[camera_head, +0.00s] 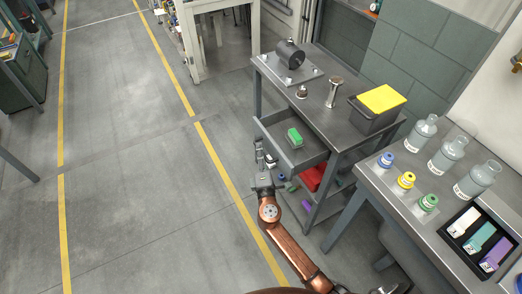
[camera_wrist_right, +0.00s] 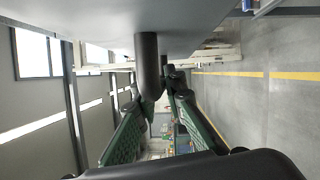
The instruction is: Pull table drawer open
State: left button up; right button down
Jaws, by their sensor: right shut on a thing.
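The grey table's drawer (camera_head: 308,156) stands pulled out from under the top, with a green item (camera_head: 295,138) inside it. My right gripper (camera_head: 264,158) is at the drawer's front, on its left side in the head view. In the right wrist view, the drawer's flat front (camera_wrist_right: 190,14) fills the top, and a dark handle post (camera_wrist_right: 148,62) reaches down between the green-padded fingers (camera_wrist_right: 160,108). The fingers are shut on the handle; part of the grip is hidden. My left gripper is not in view.
On the table top (camera_head: 319,99) stand a dark pump (camera_head: 291,55), a metal fitting (camera_head: 333,92) and a dark bin with a yellow lid (camera_head: 380,98). A lower shelf holds a red item (camera_head: 311,178). A bench with bottles (camera_head: 447,152) stands at right. The floor at left is clear.

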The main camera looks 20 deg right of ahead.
jog(key=c, duration=2.2)
grip_release()
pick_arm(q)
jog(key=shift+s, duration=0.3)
pick_arm(e)
jog(key=shift+o, duration=1.1)
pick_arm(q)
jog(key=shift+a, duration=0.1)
pick_arm(e)
jog(key=shift+s, duration=0.1)
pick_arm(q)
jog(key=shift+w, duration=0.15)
pick_arm(e)
jog(key=v, duration=1.1)
jog(key=shift+s, duration=0.45)
jog(key=shift+a+f, duration=0.1)
jog(key=shift+f, duration=0.05)
